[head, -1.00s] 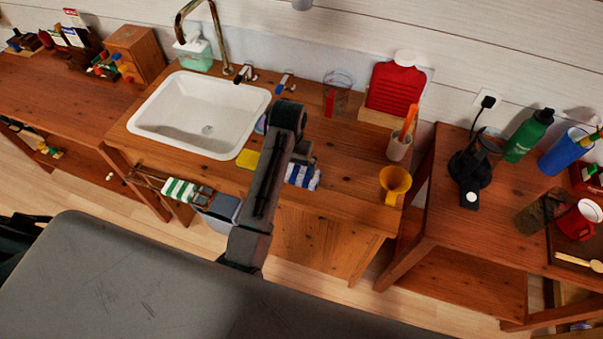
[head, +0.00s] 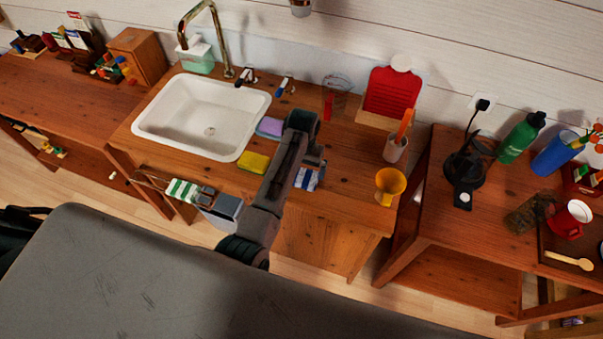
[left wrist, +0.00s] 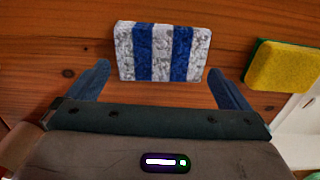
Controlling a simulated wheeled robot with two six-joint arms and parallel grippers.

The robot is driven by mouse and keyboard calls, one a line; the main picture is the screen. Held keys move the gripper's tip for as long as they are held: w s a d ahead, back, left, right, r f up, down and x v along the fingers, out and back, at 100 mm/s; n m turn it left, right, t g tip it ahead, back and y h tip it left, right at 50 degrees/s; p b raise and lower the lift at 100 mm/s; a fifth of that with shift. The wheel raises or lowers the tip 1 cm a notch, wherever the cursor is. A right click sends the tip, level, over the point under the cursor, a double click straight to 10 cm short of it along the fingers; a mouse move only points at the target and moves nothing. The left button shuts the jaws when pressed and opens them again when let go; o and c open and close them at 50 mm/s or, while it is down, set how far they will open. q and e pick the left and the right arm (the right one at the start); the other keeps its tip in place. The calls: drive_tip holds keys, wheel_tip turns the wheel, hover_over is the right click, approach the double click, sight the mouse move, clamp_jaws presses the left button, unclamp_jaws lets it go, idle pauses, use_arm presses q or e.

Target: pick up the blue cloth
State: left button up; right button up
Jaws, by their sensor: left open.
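The blue cloth (head: 306,180), striped blue and white, lies on the wooden counter right of the sink, partly hidden by my left arm in the head view. In the left wrist view the cloth (left wrist: 163,52) lies flat ahead of my left gripper (left wrist: 160,71). The gripper's two fingers are open and apart, one on each side of the cloth's near edge. Nothing is held between them. In the head view the left gripper (head: 317,166) is beside the cloth and partly hidden. My right gripper is not in view.
A yellow sponge (head: 253,163) and a purple item (head: 269,128) lie between the cloth and the sink (head: 148,118). A yellow cup (head: 389,186) stands to the right. A green-striped cloth (head: 183,190) is at the counter's front left.

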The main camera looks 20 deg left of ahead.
use_arm(q)
drive_tip(key=shift+f, duration=1.05)
drive_tip(key=c, duration=0.6)
drive_tip(key=shift+r, duration=0.15)
